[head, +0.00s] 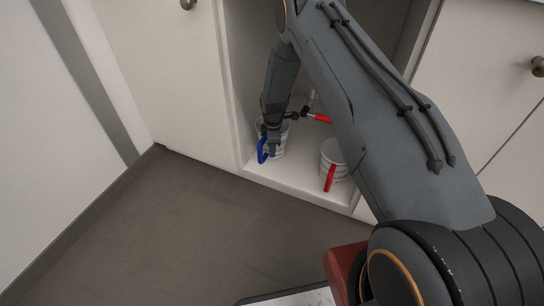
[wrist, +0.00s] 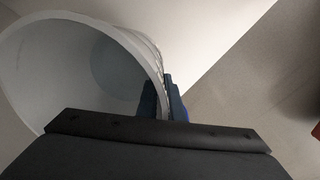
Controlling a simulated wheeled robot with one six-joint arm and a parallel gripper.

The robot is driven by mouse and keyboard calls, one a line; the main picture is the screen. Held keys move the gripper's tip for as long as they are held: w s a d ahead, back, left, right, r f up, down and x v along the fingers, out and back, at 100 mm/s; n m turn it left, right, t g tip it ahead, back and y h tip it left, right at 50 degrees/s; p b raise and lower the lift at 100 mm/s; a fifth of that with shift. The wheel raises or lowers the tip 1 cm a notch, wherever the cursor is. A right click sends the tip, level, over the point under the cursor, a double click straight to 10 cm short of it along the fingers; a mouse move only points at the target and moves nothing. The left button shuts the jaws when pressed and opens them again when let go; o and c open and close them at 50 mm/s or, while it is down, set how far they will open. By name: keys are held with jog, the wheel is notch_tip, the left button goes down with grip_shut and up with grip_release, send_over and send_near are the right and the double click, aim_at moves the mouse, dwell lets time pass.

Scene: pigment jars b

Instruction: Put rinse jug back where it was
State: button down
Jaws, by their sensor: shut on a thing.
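A white jug with a blue handle (head: 280,147) stands or hangs at the front left of an open cupboard bay, close to its floor. I cannot tell whether it touches that floor. My gripper (head: 272,138) reaches down to it and is shut on its wall near the handle. In the wrist view the jug's open white mouth (wrist: 45,75) fills the left side, and its rim runs between my fingers (wrist: 163,102). A second white jug (head: 331,153) with a red handle stands to the right on the bay floor. No label shows which is the rinse jug.
The cupboard bay floor (head: 300,172) is pale, with a small gap between the jugs. A red-handled item (head: 318,117) lies behind them, partly hidden by my arm. The bay's left side panel (head: 233,90) is close to the held jug. The brown floor (head: 170,230) in front is clear.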

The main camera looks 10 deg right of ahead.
jog(key=shift+f+b, duration=0.5)
jog(key=shift+f, duration=0.9)
jog(key=shift+f, duration=0.2)
jog(key=c, duration=1.9)
grip_release()
jog(key=shift+r, duration=0.1)
